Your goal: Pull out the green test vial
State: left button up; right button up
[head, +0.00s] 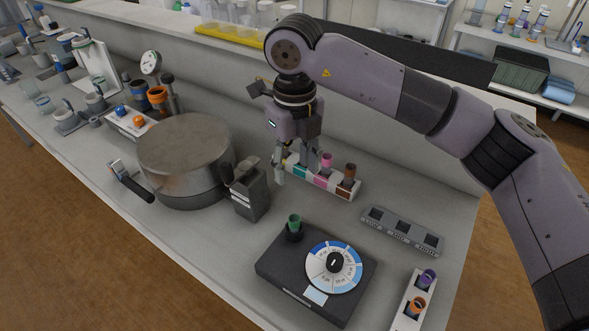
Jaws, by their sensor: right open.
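The green test vial (294,221) stands upright in a dark round socket at the back left corner of the black analyser (276,273), which has a blue and white dial (334,266) on top. My right gripper (296,168) points down with its fingers apart, at the left part of a white vial rack (339,190) behind the analyser. It is well apart from the green vial. Whether anything stands between its fingers is hard to tell. My left gripper is not in view.
Pink (326,161) and brown (348,172) vials stand in the rack beside my right gripper. A grey three-slot holder (402,231) lies right of the analyser. Purple (427,279) and orange (415,307) vials stand front right. A large metal pot (185,150) and a dark device (250,192) stand left.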

aim_at(294, 219)
jog(key=f, duration=0.2)
jog(key=f+p, duration=0.1)
jog(key=f, duration=0.2)
jog(key=s+f+p, duration=0.1)
jog(key=f, duration=0.1)
jog(key=shift+f, duration=0.15)
notch_tip(294, 219, down, 5)
jog(key=shift+r+p, duration=0.1)
jog(key=shift+p, duration=0.7)
notch_tip(294, 219, down, 4)
jog(key=shift+w+r+p, duration=0.1)
jog(key=shift+r+p, duration=0.15)
jog(key=shift+p, duration=0.15)
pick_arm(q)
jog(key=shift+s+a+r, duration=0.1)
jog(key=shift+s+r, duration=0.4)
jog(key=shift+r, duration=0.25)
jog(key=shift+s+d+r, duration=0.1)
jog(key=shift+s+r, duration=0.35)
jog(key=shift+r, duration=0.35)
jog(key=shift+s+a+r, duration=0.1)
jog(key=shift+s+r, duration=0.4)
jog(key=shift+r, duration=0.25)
pick_arm(e)
jog(key=shift+f, duration=0.5)
jog(key=shift+c, duration=0.6)
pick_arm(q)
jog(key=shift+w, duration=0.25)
pick_arm(e)
grip_shut()
